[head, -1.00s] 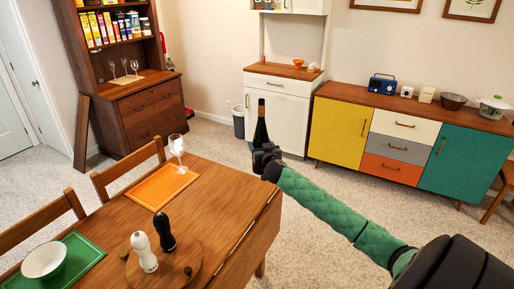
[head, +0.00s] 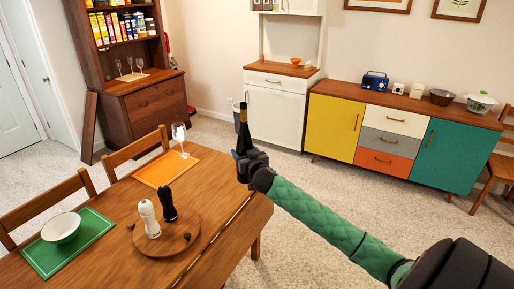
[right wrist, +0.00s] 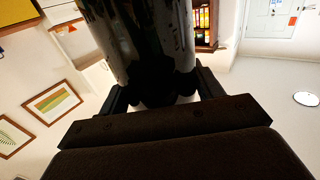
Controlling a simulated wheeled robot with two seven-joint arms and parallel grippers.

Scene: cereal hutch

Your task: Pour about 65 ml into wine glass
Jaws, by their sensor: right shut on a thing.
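A dark wine bottle (head: 243,128) stands upright in my right gripper (head: 247,163), which is shut on it just beyond the table's right edge. In the right wrist view the dark bottle (right wrist: 145,40) fills the space between the fingers of my right gripper (right wrist: 160,92). A clear wine glass (head: 180,138) stands upright on the table, by the far edge of the orange placemat (head: 160,172). The bottle is to the right of the glass, apart from it. I cannot make out any liquid in the glass. My left gripper is not in view.
The wooden table (head: 215,200) also holds a round board (head: 186,246) with a white mill (head: 148,219) and a black mill (head: 168,204). A white bowl (head: 60,228) sits on a green placemat (head: 40,262). Chairs (head: 137,150) line the far side. More glasses stand on the hutch (head: 150,105).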

